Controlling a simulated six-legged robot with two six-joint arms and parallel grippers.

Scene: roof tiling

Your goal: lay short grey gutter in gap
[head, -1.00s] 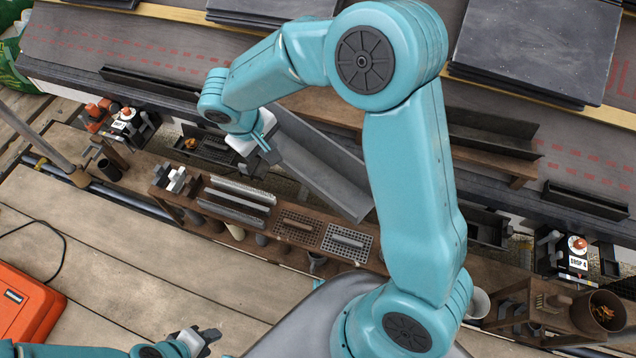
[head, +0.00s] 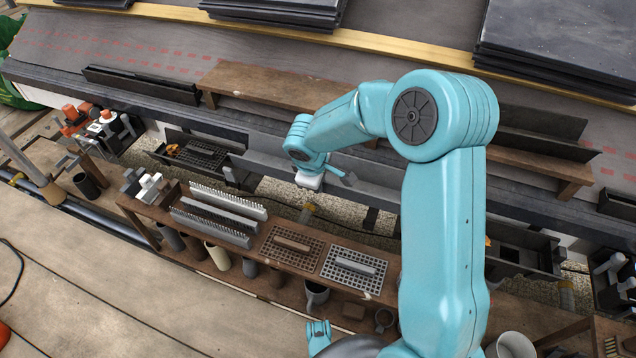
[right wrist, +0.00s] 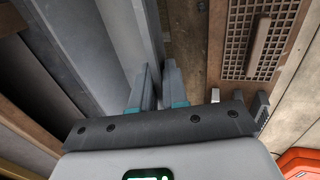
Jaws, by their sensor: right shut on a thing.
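The short grey gutter (head: 268,168) is a long grey channel in the head view, lying along the roof's lower edge between two dark gutter lengths. It appears level with the edge; I cannot tell if it rests in the gap. My right gripper (head: 345,180) is shut on its near wall. In the right wrist view the gutter (right wrist: 100,35) runs up and away from the fingers (right wrist: 158,88). The dark gutter at left (head: 172,155) and the one at right (head: 515,255) flank it. My left gripper is out of view.
A wooden bench (head: 145,212) below holds toothed strips (head: 225,210), a brown grid float (head: 290,248) and a grey one (head: 352,270). A brown plank (head: 270,88) lies on the roof above. Slate stacks (head: 560,40) stand higher up.

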